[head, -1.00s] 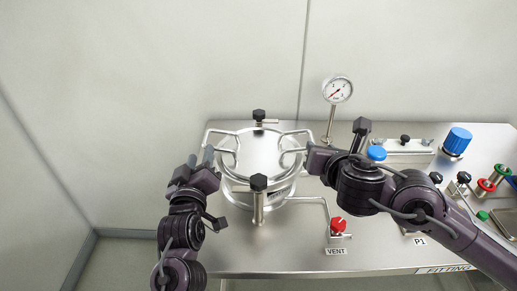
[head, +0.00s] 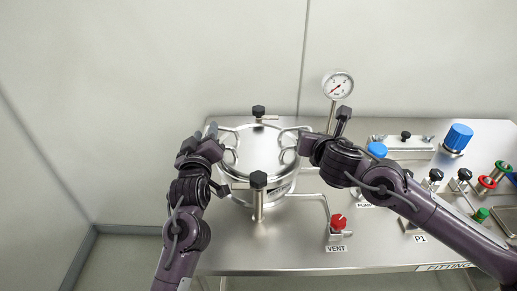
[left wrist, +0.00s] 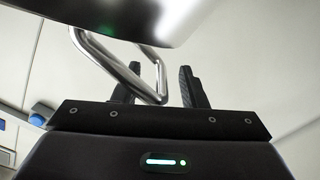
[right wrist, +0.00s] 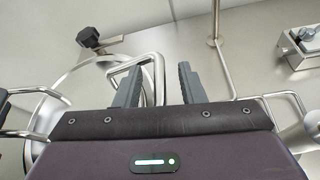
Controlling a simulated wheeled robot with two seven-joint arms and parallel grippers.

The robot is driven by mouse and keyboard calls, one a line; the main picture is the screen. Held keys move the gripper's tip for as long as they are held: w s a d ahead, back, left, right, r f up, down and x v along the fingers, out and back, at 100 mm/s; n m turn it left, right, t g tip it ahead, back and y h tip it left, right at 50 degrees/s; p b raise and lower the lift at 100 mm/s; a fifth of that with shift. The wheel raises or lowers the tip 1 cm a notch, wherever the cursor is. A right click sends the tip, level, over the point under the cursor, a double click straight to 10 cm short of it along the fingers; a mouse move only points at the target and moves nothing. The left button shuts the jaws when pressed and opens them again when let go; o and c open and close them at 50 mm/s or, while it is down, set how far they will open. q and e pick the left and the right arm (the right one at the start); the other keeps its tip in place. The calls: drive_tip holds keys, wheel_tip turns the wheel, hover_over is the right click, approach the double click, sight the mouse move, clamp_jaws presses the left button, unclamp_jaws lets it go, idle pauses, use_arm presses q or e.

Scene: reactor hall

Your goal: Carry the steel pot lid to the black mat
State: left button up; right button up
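The steel pot lid (head: 259,148) is a shiny round disc with a bent-rod handle on each side. It sits on the steel pot (head: 284,186) on the bench. My left gripper (head: 205,134) is at the left handle; in the left wrist view the handle rod (left wrist: 148,82) runs between its open fingers (left wrist: 158,86). My right gripper (head: 304,146) is at the right handle. In the right wrist view that handle (right wrist: 154,72) shows between and behind its open fingers (right wrist: 156,86); contact cannot be told. I see no black mat.
Black-knobbed clamps stand behind (head: 259,112) and in front (head: 258,182) of the pot. A pressure gauge (head: 338,86) rises behind right. A red VENT valve (head: 338,223) and a blue-capped fitting (head: 458,138) are to the right. The front left bench top (head: 225,250) is clear.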

use_arm(q)
clamp_jaws()
use_arm(e)
clamp_jaws()
use_arm(q)
drive_tip(key=shift+a+f, duration=0.2)
use_arm(e)
drive_tip(key=shift+f, duration=0.15)
idle(0.7)
